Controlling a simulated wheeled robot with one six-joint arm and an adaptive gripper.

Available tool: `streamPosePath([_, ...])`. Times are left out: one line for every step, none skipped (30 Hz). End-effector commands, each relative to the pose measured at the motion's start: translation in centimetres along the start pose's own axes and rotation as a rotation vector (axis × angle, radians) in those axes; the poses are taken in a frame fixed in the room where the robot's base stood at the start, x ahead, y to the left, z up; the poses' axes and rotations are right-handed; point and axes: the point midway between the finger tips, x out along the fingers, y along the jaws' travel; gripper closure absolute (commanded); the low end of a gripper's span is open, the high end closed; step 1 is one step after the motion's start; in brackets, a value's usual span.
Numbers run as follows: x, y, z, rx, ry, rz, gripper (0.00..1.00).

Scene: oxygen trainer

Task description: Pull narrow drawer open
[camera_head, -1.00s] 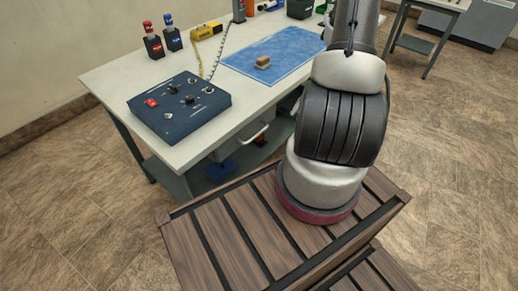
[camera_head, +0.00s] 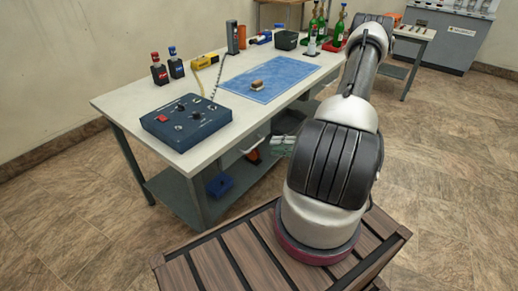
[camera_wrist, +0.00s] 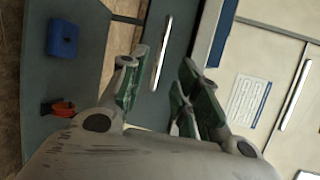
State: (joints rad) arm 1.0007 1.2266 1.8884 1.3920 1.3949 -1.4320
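In the wrist view a dark teal drawer front (camera_wrist: 178,30) carries a pale bar handle (camera_wrist: 161,54). Whether it is the narrow drawer I cannot tell for sure. The drawer looks closed. My gripper (camera_wrist: 163,60) is open, its green-padded fingers spread to either side of the handle in the picture. Nothing is held, and contact with the handle cannot be made out. In the head view my gripper (camera_head: 283,146) is small and partly hidden by my arm, beside the front of the workbench and below its top. A pale handle (camera_head: 257,142) shows just left of it.
The workbench (camera_head: 135,103) bears a blue control box (camera_head: 186,120), a blue mat (camera_head: 262,88) and bottles. A blue item (camera_head: 220,185) lies on its lower shelf. Cream panels (camera_wrist: 275,60) with another handle (camera_wrist: 294,95) lie right of the drawer.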

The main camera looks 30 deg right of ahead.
Motion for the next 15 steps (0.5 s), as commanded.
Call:
streamPosePath([0.1, 0.0, 0.0, -0.018, -0.001, -0.001, 0.68])
streamPosePath([0.2, 0.0, 0.1, -0.028, -0.002, -0.001, 0.68])
streamPosePath([0.5, 0.0, 0.1, -0.035, -0.003, -0.001, 0.68])
streamPosePath([0.8, 0.0, 0.1, -0.039, -0.004, 0.000, 0.68])
streamPosePath([1.1, 0.0, 0.1, -0.040, -0.005, 0.000, 0.68])
streamPosePath([1.7, 0.0, 0.1, -0.040, -0.006, 0.000, 0.68])
streamPosePath([2.3, 0.0, 0.1, -0.040, -0.006, 0.000, 0.68])
streamPosePath([2.8, 0.0, 0.2, -0.040, -0.007, 0.000, 0.68])
streamPosePath([3.5, 0.0, 0.2, -0.040, -0.007, 0.000, 0.68])
streamPosePath([4.0, 0.0, 0.2, -0.039, -0.007, 0.001, 0.68])
streamPosePath([4.5, 0.0, 0.2, -0.039, -0.007, 0.001, 0.68])
streamPosePath([5.2, 0.0, 0.2, -0.038, -0.007, 0.001, 0.68])
streamPosePath([5.6, 0.0, 0.2, -0.038, -0.007, 0.001, 0.68])
streamPosePath([6.1, 0.0, 0.2, -0.038, -0.006, 0.001, 0.68])
streamPosePath([6.6, 0.0, 0.2, -0.038, -0.006, 0.001, 0.68])
